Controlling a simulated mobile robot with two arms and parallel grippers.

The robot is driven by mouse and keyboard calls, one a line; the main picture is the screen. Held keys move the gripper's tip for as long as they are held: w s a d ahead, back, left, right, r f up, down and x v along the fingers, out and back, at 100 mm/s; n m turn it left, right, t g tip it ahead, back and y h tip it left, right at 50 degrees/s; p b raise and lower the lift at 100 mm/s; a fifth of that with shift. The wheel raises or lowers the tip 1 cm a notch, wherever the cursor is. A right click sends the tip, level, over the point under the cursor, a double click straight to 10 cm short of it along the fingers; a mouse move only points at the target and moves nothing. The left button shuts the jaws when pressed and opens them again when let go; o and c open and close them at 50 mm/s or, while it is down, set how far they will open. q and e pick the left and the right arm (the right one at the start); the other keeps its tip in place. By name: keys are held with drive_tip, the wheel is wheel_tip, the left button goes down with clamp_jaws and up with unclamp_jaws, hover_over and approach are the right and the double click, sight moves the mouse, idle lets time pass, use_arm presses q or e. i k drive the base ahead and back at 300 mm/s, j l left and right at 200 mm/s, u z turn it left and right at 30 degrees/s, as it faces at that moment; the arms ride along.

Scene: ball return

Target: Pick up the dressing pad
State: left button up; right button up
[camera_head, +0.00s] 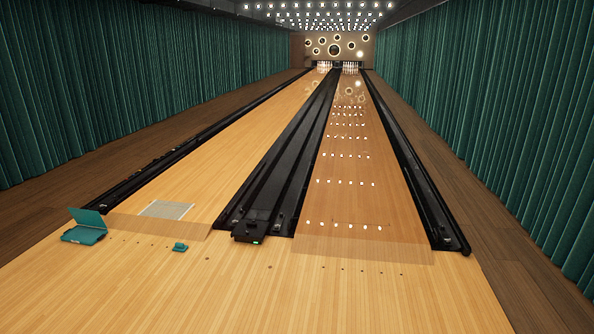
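A pale, flat rectangular piece (166,209) lies on the near end of the left lane; it may be the dressing pad, but the view is too coarse to be sure. A teal case (84,234) with its lid raised sits to its left, near the left gutter; its contents cannot be made out. A small teal object (180,247) lies on the floor in front of the pale piece; I cannot tell what it is. Neither of my grippers is in view.
A black ball-return track (290,152) runs between the two lanes, with a dark block (249,232) at its near end. Black gutters flank the lanes, and pins (350,67) stand far off. The wooden approach floor (300,298) in front is mostly clear.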

sight(179, 247)
drive_tip(key=i+u, duration=0.25)
drive_tip(key=i, duration=0.3)
drive_tip(key=i+u, duration=0.25)
drive_tip(key=i, duration=0.25)
drive_tip(key=i+l+u, duration=0.2)
drive_tip(key=i, duration=0.35)
drive_tip(key=i+l+u, duration=0.25)
drive_tip(key=i, duration=0.25)
drive_tip(key=j, duration=0.1)
